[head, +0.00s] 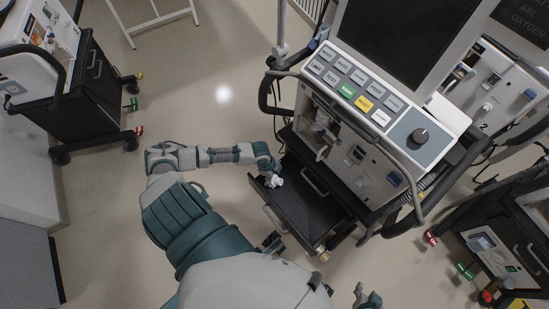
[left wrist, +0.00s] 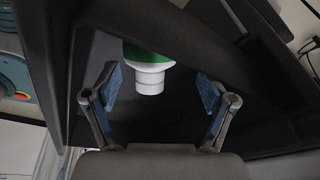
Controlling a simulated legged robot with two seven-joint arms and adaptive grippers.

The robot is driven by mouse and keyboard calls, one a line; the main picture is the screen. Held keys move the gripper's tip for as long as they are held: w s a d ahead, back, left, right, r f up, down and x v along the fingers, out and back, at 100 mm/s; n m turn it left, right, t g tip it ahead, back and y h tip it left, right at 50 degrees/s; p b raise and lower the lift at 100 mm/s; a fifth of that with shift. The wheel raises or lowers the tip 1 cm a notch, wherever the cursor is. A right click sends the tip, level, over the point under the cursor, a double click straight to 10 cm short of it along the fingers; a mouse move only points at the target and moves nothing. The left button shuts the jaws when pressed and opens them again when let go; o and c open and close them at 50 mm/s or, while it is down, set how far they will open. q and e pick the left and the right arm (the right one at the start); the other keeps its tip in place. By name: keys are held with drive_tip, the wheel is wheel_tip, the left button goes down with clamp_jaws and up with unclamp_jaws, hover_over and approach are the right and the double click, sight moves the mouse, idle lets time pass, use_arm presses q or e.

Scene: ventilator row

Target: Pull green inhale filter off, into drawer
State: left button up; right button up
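The green inhale filter, a white cylinder with a green band (left wrist: 149,68), shows in the left wrist view beyond and between my left fingers, with clear gaps on both sides. It is over the dark inside of the open drawer (head: 316,208); I cannot tell whether it touches the drawer floor. My left gripper (left wrist: 160,88) is open, its blue-padded fingers spread. In the head view my left gripper (head: 271,181) is at the left side of the drawer, beside a small white shape. My right gripper (head: 368,298) is at the bottom edge, small and partly cut off.
The ventilator (head: 355,130), with its button panel and dark screen, stands above the drawer. A second cart (head: 85,95) stands at the upper left, and another (head: 510,235) at the right. The floor between the left cart and my arm is clear.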

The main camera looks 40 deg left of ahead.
use_arm(q)
drive_tip(key=shift+d+r, duration=0.2)
drive_tip(key=shift+d, duration=0.2)
drive_tip(key=shift+a+r, duration=0.15)
drive_tip(key=shift+a, duration=0.1)
drive_tip(key=v, duration=0.4)
drive_tip(key=shift+a+r, duration=0.15)
drive_tip(key=shift+a, duration=0.15)
drive_tip(key=w+d+p+v, duration=0.1)
drive_tip(key=d+p+v, duration=0.2)
drive_tip(key=p+v, duration=0.5)
drive_tip(key=shift+v, duration=3.7)
use_arm(e)
drive_tip(key=s+d+f+g, duration=0.1)
drive_tip(key=s+f+g, duration=0.1)
drive_tip(key=f, duration=0.7)
drive_tip(key=s+d+f+g, duration=0.2)
drive_tip(key=s+f, duration=0.3)
drive_tip(key=f, duration=0.4)
drive_tip(key=shift+s+f+h, duration=0.2)
drive_tip(key=shift+f+h, duration=0.05)
drive_tip(key=shift+h, duration=0.15)
use_arm(q)
drive_tip(key=shift+w, duration=0.1)
